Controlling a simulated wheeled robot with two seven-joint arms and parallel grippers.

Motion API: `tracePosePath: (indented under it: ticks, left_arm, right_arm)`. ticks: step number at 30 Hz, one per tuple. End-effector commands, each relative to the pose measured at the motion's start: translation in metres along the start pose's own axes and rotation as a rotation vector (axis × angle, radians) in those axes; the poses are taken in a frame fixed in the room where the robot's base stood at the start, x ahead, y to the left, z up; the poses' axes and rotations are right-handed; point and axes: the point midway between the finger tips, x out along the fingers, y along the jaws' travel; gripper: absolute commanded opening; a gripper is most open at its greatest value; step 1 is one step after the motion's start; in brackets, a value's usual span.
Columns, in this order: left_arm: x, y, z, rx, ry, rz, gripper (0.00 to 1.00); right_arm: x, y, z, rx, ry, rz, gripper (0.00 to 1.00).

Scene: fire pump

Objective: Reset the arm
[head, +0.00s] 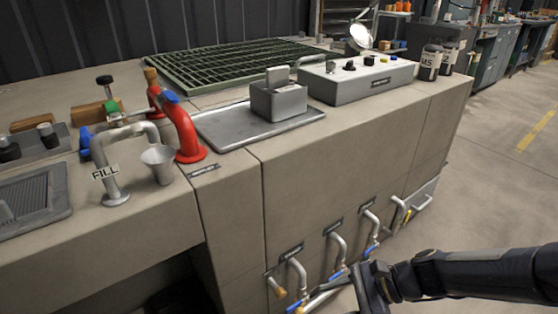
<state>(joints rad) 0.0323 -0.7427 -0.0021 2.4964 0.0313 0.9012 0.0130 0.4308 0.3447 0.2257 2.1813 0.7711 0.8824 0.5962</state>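My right arm comes in from the lower right edge. Its dark gripper (330,294) points left, low in front of the bench's front panel. It is beside the row of small metal taps with blue levers, and overlaps the lower end of one tap (296,276) in the picture. I cannot tell whether it touches a tap or a lever. The fingers are partly cut off by the bottom edge, so whether they are open or shut is unclear. My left gripper is not in view.
The beige bench (335,150) fills the middle. On it are a red pipe (184,132), a metal FILL spout (112,170), a grey cup (159,163), a grey box on a plate (279,100), a control box (358,79) and a green grating (225,64). Open floor (490,190) lies right.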

Motion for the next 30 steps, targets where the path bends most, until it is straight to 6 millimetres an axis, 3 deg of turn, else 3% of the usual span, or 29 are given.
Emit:
tracePosePath:
  ticks: [6, 12, 24, 30]
  left_arm:
    - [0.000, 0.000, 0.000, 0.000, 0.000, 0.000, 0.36]
    - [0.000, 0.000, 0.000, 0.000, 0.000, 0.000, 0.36]
    - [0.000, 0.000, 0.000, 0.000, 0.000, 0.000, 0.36]
    - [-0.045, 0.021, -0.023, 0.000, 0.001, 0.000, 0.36]
  right_arm:
    - [-0.053, 0.042, 0.031, -0.591, 0.298, 0.066, 0.51]
    - [-0.089, 0.075, 0.042, -0.994, 0.519, 0.129, 0.51]
    - [-0.128, 0.111, 0.044, -1.434, 0.801, 0.206, 0.51]
    - [-0.156, 0.099, 0.087, -1.423, 0.792, 0.212, 0.51]
